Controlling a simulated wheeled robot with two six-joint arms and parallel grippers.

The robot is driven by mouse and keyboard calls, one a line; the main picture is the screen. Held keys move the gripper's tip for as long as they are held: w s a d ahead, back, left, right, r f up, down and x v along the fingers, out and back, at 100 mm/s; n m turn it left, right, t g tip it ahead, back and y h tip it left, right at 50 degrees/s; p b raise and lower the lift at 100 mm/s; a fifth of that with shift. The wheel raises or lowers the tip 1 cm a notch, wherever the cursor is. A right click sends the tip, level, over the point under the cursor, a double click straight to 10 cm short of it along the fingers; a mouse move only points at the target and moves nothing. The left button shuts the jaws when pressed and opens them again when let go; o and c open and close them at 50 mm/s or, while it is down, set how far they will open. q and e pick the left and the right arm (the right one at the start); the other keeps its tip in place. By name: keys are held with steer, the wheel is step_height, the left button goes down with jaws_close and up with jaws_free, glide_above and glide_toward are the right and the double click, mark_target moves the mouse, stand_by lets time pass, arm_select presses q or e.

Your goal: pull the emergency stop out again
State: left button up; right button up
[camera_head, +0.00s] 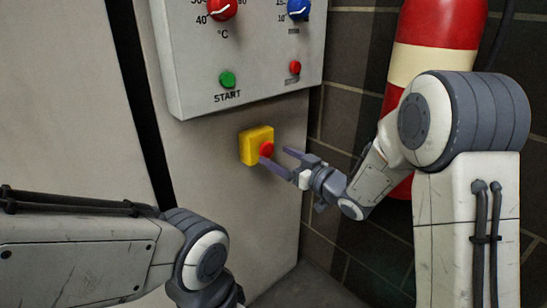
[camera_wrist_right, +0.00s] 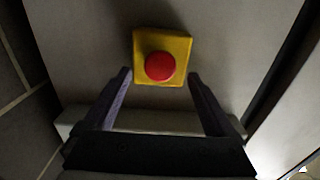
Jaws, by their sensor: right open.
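The emergency stop is a red round button (camera_head: 266,149) on a yellow box (camera_head: 250,146), fixed to the grey cabinet face below the control panel. In the right wrist view the red button (camera_wrist_right: 160,66) sits in the middle of the yellow box (camera_wrist_right: 178,40). My right gripper (camera_head: 277,157) is open and empty, pointing at the button. In the right wrist view its fingers (camera_wrist_right: 160,77) stand apart to the left and right of the button, and I see no contact. My left arm comes in at the lower left; its gripper is out of view.
The control panel (camera_head: 255,60) juts out above the yellow box, with a green START button (camera_head: 227,79), a small red button (camera_head: 295,68), a red knob (camera_head: 222,8) and a blue knob (camera_head: 298,8). A red fire extinguisher (camera_head: 440,22) stands by the dark tiled wall at right.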

steer(key=shift+x, duration=1.4)
jaws_close()
steer(key=shift+s+d, duration=0.5)
steer(key=shift+d, duration=0.25)
steer(key=shift+s+a, duration=0.15)
steer(key=shift+a, duration=0.25)
jaws_free()
steer(key=shift+d, duration=0.2)
